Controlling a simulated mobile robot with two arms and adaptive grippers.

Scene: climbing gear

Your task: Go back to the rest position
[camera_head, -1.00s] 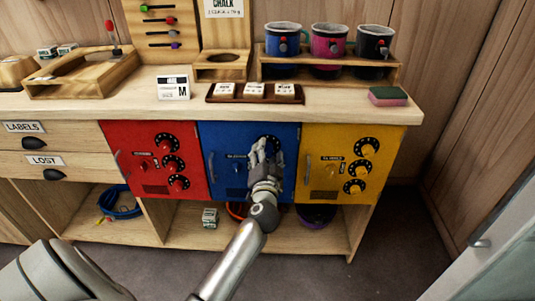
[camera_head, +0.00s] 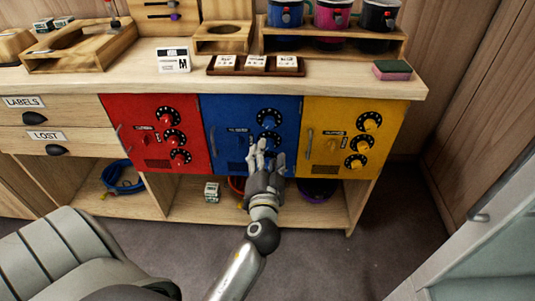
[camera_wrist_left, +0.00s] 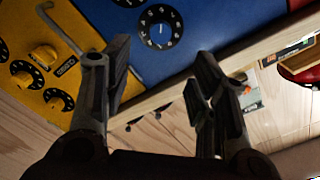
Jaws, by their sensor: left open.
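My left gripper (camera_head: 266,162) is in front of the lower part of the blue door (camera_head: 222,120) in the head view. Its fingers are apart and nothing is between them. In the left wrist view, the two fingers (camera_wrist_left: 160,88) stand spread, with the blue door and one of its black dials (camera_wrist_left: 160,27) behind the gap. Whether the fingertips touch the door is unclear. My right gripper is in neither view.
A red door (camera_head: 125,115) and a yellow door (camera_head: 340,112) flank the blue one. The countertop (camera_head: 120,85) above holds a label tray (camera_head: 256,73), a cup rack (camera_head: 400,47) and a sponge (camera_head: 392,70). Floor (camera_head: 330,260) is clear.

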